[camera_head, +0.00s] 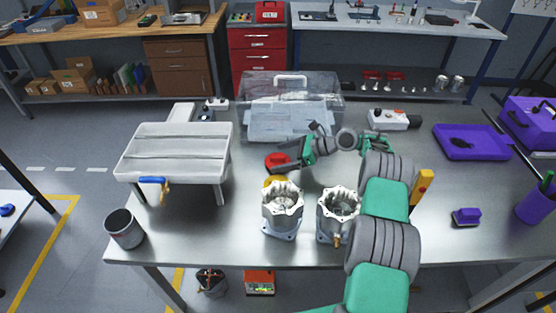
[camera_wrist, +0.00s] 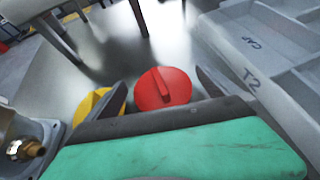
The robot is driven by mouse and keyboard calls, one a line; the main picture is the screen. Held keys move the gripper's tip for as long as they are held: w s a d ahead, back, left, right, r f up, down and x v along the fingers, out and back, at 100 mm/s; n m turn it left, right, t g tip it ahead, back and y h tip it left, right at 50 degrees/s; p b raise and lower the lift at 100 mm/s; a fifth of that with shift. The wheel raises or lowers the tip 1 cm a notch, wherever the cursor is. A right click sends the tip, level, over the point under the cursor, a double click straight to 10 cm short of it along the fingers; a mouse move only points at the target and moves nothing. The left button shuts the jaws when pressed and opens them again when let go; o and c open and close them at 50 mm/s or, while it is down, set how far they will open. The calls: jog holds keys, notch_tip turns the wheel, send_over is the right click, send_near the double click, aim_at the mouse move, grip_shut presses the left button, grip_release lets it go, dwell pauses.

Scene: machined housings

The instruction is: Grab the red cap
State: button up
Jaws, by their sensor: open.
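The red cap (camera_wrist: 164,88) is round with a raised bar across its top. In the wrist view it lies on the metal table between the two fingers of my gripper (camera_wrist: 165,88), which is open. In the head view the red cap (camera_head: 276,160) shows partly behind my gripper (camera_head: 278,168), whose fingers reach left towards it. I cannot tell whether either finger touches the cap. A yellow round part (camera_wrist: 95,103) lies just left of the cap, partly hidden by the left finger.
Two machined housings (camera_head: 283,208) (camera_head: 339,212) stand in front of the cap. A clear lidded box (camera_head: 291,115) is behind it, and a white raised tray (camera_head: 174,155) stands to the left. A grey cup (camera_head: 123,229) is at the front left. Bare tabletop lies between tray and housings.

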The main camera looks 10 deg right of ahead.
jog(key=shift+x, duration=0.8)
jog(key=c, duration=1.2)
